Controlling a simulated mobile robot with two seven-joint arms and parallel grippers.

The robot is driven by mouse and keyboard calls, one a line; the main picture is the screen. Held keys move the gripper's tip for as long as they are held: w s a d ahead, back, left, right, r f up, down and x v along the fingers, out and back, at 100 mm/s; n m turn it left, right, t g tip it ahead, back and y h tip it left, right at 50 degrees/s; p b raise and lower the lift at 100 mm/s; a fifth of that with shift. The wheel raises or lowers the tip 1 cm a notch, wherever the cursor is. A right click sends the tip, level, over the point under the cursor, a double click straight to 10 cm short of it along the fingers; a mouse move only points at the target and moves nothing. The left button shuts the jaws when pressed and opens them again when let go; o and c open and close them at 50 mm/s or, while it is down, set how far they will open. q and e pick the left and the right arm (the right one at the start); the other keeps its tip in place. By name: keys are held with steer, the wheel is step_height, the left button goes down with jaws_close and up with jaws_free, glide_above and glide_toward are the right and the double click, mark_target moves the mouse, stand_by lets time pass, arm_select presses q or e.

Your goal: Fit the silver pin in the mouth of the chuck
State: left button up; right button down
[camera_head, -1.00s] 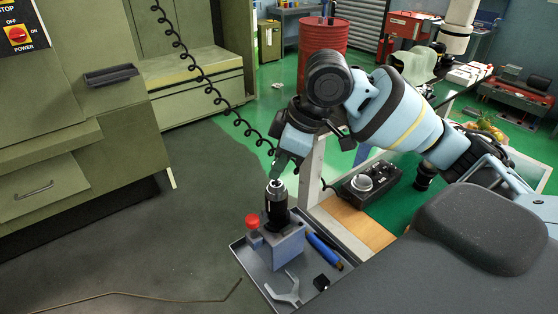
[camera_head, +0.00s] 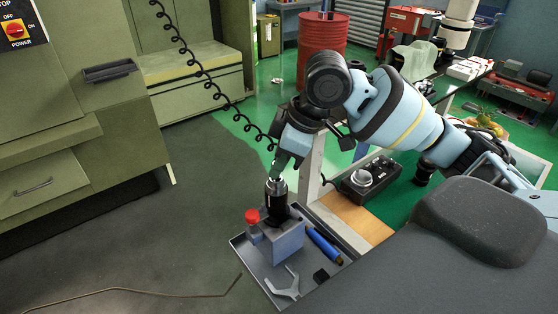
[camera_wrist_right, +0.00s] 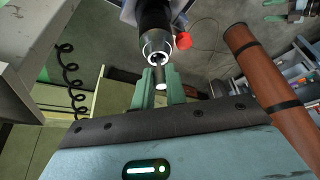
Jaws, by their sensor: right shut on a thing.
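The chuck (camera_head: 277,200) is a black cylinder with a silver nose, standing upright in a grey block (camera_head: 282,241) on a tray. In the right wrist view the chuck (camera_wrist_right: 155,22) shows its silver ring and dark open mouth at the top. My right gripper (camera_wrist_right: 161,88) is shut on the silver pin (camera_wrist_right: 160,74), a short bright rod between its teal fingers. The pin's free end points at the mouth, close to it; a small gap seems to remain. In the head view my right gripper (camera_head: 281,173) is just above the chuck. My left gripper is out of view.
The tray (camera_head: 248,262) also holds a red knob (camera_head: 252,216), a blue-handled tool (camera_head: 324,246), a grey fork-shaped wrench (camera_head: 285,285) and a small black block (camera_head: 321,276). A control box (camera_head: 371,180) is on the cart behind. A coiled black cable (camera_head: 205,75) hangs nearby.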

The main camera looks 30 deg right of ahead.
steer(key=c, duration=1.3)
jaws_free()
steer(key=shift+c, duration=0.2)
steer(key=v, duration=0.7)
steer(key=shift+s+r, duration=0.15)
steer(key=shift+r, duration=0.2)
steer(key=shift+d, duration=0.15)
